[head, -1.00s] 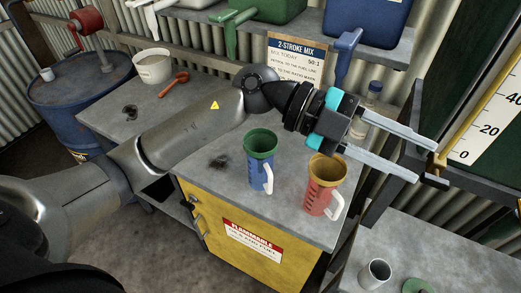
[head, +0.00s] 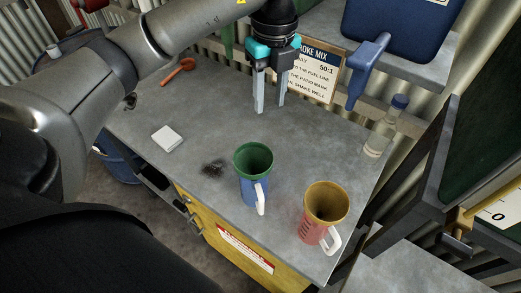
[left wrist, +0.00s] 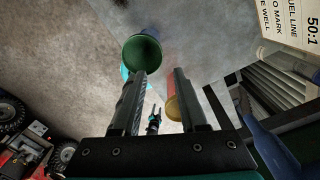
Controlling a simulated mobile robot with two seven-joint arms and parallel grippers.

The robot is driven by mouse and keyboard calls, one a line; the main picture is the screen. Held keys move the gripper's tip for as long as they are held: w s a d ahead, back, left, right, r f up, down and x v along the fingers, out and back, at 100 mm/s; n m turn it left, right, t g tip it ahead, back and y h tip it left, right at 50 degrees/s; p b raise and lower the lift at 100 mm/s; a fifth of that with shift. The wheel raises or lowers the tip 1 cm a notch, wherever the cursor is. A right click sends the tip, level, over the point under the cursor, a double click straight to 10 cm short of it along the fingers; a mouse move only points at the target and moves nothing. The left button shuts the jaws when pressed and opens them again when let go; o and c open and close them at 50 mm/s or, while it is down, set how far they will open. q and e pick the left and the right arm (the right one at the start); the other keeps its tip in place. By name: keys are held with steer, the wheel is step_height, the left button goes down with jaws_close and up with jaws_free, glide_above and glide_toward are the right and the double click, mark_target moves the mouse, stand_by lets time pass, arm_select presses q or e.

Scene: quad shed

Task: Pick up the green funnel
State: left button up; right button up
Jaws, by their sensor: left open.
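The green funnel (head: 253,157) sits in the mouth of a blue jug (head: 250,192) with a white handle, upright on the grey bench. My left gripper (head: 271,106) is open and empty, pointing down above the bench behind the funnel and apart from it. In the left wrist view, the green funnel (left wrist: 143,53) shows just beyond the tip of the left finger, and my left gripper's fingers (left wrist: 160,85) stand apart with nothing between them.
A red jug (head: 314,230) with a yellow funnel (head: 326,202) stands right of the blue jug. A clear bottle (head: 383,130) stands at the back right. A white pad (head: 167,138) and a red spoon-like tool (head: 180,70) lie on the left. A blue spout (head: 368,66) overhangs the back.

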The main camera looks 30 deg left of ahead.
arm_select(q)
step_height(320, 180, down, 4)
steer(key=r, duration=0.1)
glide_above(269, 149)
steer(key=f, duration=0.5)
steer(key=shift+a+p, duration=0.25)
steer(key=shift+p, duration=0.1)
steer(key=shift+f, duration=0.6)
steer(key=shift+d+f, duration=0.1)
steer(key=shift+f, duration=0.2)
steer(key=f, duration=0.2)
steer(key=f+p, duration=0.1)
steer(key=shift+d+f, duration=0.25)
steer(key=shift+f, duration=0.55)
arm_select(e)
steer(key=shift+s+r, duration=0.85)
steer(key=shift+s, duration=0.25)
steer(key=shift+s, duration=0.1)
arm_select(q)
jaws_close()
